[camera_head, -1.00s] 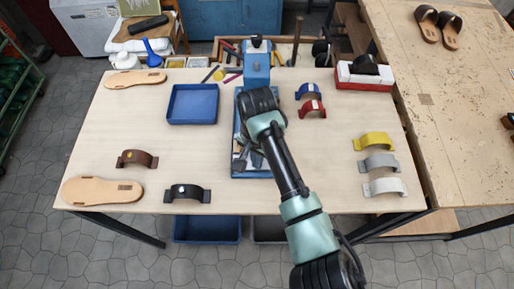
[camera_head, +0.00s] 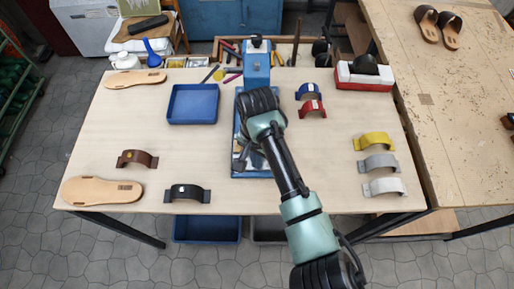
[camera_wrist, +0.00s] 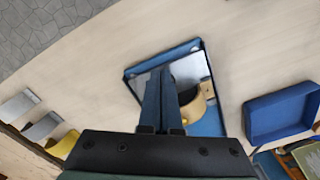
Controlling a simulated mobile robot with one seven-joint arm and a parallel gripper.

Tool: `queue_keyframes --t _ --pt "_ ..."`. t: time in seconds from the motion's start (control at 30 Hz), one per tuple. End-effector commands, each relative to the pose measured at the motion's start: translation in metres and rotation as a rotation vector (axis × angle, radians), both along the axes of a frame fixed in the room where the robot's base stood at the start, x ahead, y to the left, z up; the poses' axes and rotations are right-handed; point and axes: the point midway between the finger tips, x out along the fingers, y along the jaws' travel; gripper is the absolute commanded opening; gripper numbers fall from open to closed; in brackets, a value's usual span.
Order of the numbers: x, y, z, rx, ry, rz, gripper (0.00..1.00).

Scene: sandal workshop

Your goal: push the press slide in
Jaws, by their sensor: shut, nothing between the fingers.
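The blue press (camera_head: 257,65) stands at the back middle of the table. A long blue-rimmed slide (camera_head: 252,175) extends from it toward the front, partly hidden by my arm. In the wrist view the slide (camera_wrist: 180,51) shows a blue rim around a shiny metal plate, with a tan curved strap (camera_wrist: 207,92) on it. My gripper (camera_wrist: 166,72) is shut and empty, its blue fingers over the slide beside the strap. In the head view the fingers are mostly hidden by my arm. I cannot tell whether they touch the slide.
An empty blue tray (camera_head: 193,104) lies left of the press. Blue (camera_head: 313,90) and red (camera_head: 312,109) straps lie to the right. Yellow (camera_head: 374,141), grey (camera_head: 379,162) and white (camera_head: 385,186) straps line the right edge. Brown (camera_head: 137,158) and black (camera_head: 187,193) straps and soles lie left.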

Motion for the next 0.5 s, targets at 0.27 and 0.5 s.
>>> queue_keyframes --t 0.27,0.5 --pt "0.0 0.0 -0.008 0.0 0.001 0.0 0.0" --pt "0.0 0.0 -0.02 0.0 0.001 0.0 0.0"
